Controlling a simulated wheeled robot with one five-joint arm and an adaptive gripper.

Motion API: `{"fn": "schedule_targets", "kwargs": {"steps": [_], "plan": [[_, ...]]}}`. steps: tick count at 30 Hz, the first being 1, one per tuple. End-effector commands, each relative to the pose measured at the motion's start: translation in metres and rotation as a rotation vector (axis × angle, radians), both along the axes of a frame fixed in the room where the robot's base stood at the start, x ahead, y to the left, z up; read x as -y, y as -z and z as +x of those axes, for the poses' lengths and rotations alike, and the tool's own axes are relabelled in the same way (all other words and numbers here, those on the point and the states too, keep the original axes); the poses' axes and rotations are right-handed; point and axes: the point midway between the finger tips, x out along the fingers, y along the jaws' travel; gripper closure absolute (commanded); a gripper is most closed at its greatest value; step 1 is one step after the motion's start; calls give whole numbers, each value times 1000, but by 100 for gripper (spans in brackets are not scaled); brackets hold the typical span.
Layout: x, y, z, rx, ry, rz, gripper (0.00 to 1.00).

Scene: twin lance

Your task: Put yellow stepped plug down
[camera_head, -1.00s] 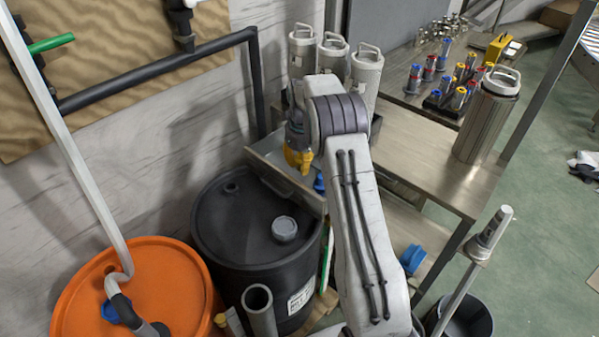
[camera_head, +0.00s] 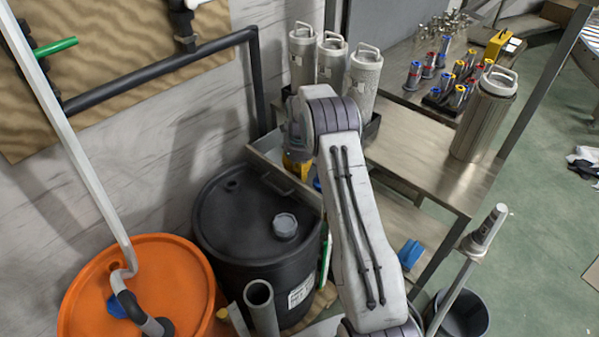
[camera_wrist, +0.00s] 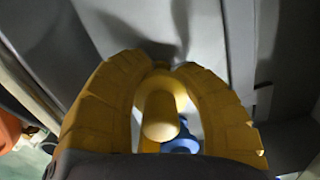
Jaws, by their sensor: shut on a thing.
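The yellow stepped plug (camera_wrist: 161,115) shows in the wrist view between the two yellow fingers of my gripper (camera_wrist: 165,82). The gripper is shut on it. In the head view my gripper (camera_head: 297,166) is low over the open metal drawer (camera_head: 262,160) at the bench's left end, with its fingertips partly behind the drawer's front edge. The plug cannot be made out there. In the wrist view, grey metal surfaces surround the fingers. I cannot tell whether the plug touches the drawer floor.
A blue thing (camera_wrist: 183,144) lies close by the plug in the wrist view. A black drum (camera_head: 255,225) stands in front of the drawer. White canisters (camera_head: 332,58) stand behind my arm. A steel canister (camera_head: 483,118) stands on the bench (camera_head: 425,150), whose middle is clear.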

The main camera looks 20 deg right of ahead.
Motion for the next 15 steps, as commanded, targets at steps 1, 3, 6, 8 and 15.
{"fn": "schedule_targets", "kwargs": {"steps": [1,3,6,8,15], "plan": [[0,3,0,0,0,0,100],[0,2,0,0,0,0,72],[0,2,0,0,0,0,63],[0,2,0,0,0,0,57],[0,2,0,0,0,0,45]]}}
